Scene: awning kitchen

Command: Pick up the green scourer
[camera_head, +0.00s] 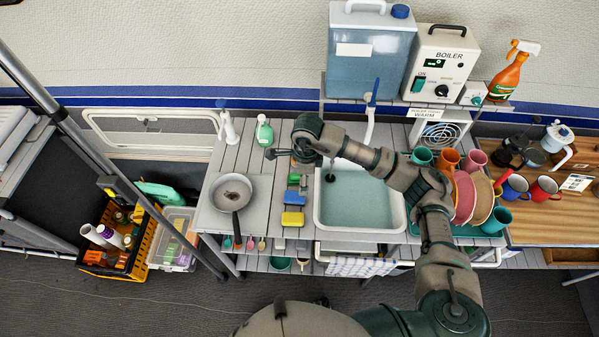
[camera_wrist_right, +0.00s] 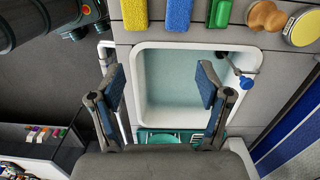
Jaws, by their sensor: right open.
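The green scourer (camera_head: 293,179) lies on the grey slatted counter, left of the sink, just behind a blue sponge (camera_head: 294,198). It also shows at the top edge of the right wrist view (camera_wrist_right: 219,13), partly cut off, beside the blue sponge (camera_wrist_right: 179,14). My right gripper (camera_head: 279,154) is above the counter, behind the scourer in the head view. In the wrist view its two fingers (camera_wrist_right: 161,82) are spread apart with nothing between them; the sink shows beyond. My left gripper is not in view.
The sink basin (camera_head: 358,223) is right of the sponges. A yellow sponge (camera_head: 292,219) lies in front of the blue one. A pan (camera_head: 232,192) is at left, a green bottle (camera_head: 264,132) behind. A brush (camera_wrist_right: 266,16) lies next to the scourer. Crockery (camera_head: 465,195) stands at right.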

